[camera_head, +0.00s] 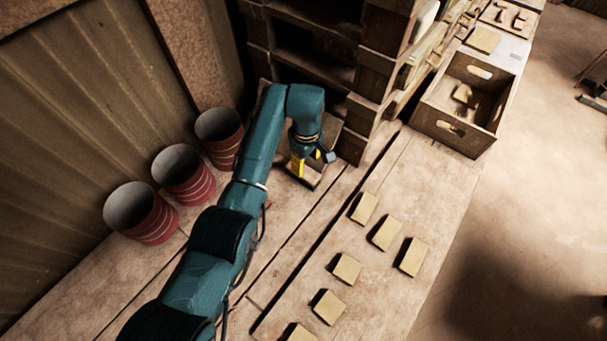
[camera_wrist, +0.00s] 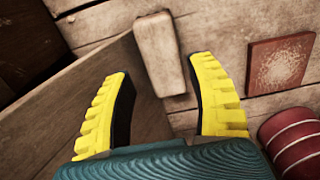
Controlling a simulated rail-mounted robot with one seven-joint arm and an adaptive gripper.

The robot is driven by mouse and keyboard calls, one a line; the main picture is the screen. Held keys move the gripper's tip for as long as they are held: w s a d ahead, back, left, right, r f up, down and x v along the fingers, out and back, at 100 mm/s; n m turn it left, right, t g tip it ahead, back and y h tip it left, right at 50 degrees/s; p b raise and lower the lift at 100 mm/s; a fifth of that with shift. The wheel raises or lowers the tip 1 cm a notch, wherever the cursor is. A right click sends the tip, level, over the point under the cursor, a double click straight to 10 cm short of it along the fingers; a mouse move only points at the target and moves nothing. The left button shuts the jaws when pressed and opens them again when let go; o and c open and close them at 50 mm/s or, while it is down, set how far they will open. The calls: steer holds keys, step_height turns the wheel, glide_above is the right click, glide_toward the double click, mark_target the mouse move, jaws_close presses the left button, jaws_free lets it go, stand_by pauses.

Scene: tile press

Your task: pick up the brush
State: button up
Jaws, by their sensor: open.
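My gripper (camera_head: 300,170) is over the bench beside the stacked wooden crates, its yellow fingers pointing down. In the wrist view my gripper (camera_wrist: 160,66) is open, with nothing held between the fingers. A pale, elongated, rounded block (camera_wrist: 158,48) lies ahead, between and beyond the fingertips; it may be the brush, seen from above. No bristles show, and I cannot tell whether the fingertips are level with it. In the head view the arm and gripper hide most of that spot, and I cannot make the brush out there.
A brown board (camera_wrist: 75,115) lies at the left in the wrist view. A reddish square tile (camera_wrist: 280,62) lies at right. Three red ribbed pots (camera_head: 148,222) stand along the wall. Several tan blocks (camera_head: 386,232) lie on the bench. A wooden crate (camera_head: 458,130) stands at its far end.

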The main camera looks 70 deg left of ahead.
steer(key=f, duration=0.3)
steer(key=f+b, duration=0.1)
steer(key=shift+s+a+f, duration=0.25)
steer(key=shift+s+a, duration=0.05)
steer(key=shift+s, duration=0.05)
steer(key=shift+f, duration=0.65)
steer(key=c, duration=0.9)
step_height(320, 180, up, 11)
steer(key=p, duration=0.1)
steer(key=shift+f+p, duration=0.2)
steer(key=shift+p, duration=0.2)
steer(key=o, duration=0.4)
steer(key=shift+w, duration=0.1)
steer(key=shift+c, duration=1)
